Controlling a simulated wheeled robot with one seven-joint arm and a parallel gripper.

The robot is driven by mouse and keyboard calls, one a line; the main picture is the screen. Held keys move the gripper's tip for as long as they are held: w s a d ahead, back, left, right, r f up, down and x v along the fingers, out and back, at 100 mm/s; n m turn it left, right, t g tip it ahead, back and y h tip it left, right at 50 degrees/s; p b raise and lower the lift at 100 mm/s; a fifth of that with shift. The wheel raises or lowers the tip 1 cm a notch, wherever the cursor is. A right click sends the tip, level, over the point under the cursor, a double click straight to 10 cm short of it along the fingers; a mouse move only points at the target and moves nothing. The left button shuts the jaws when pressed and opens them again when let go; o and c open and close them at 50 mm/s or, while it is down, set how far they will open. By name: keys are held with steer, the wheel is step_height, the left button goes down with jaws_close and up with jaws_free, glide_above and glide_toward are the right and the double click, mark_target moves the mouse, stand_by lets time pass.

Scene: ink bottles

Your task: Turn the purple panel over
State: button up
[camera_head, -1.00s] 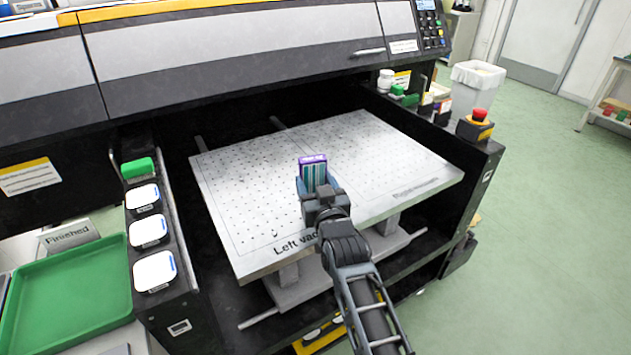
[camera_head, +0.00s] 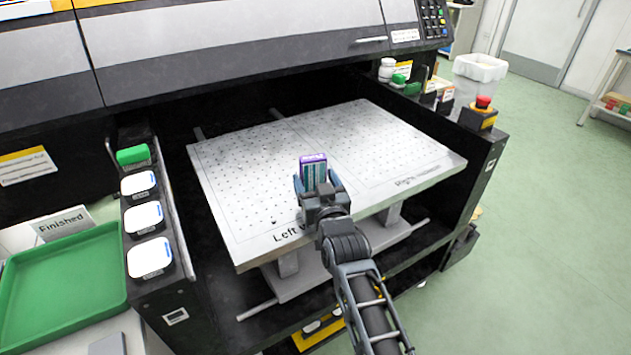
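The purple panel (camera_head: 313,162) is a small piece with a purple top edge and a teal-striped face turned toward me. It stands roughly upright between the fingers of my gripper (camera_head: 317,184), above the middle of the white perforated table (camera_head: 240,190). The fingers sit on both sides of the panel and appear shut on it. They hide its lower part. I cannot tell whether its bottom edge touches the table. The table carries lettering at its front left and right.
A dark machine (camera_head: 230,55) overhangs the table's back. White-lidded bottles (camera_head: 144,220) line the left rail beside a green tray (camera_head: 60,280) and a Finished sign (camera_head: 64,223). Small bottles (camera_head: 388,69) and a red button (camera_head: 483,102) stand right. Most of the tabletop is bare.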

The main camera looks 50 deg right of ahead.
steer(key=shift+o, duration=1.3)
steer(key=shift+s, duration=0.1)
steer(key=shift+s+a, duration=0.25)
steer(key=shift+a, duration=0.1)
steer(key=shift+b+v, duration=0.75)
steer(key=shift+v, duration=2.6)
steer(key=v, duration=0.8)
steer(key=shift+p, duration=0.4)
steer(key=shift+s, duration=0.15)
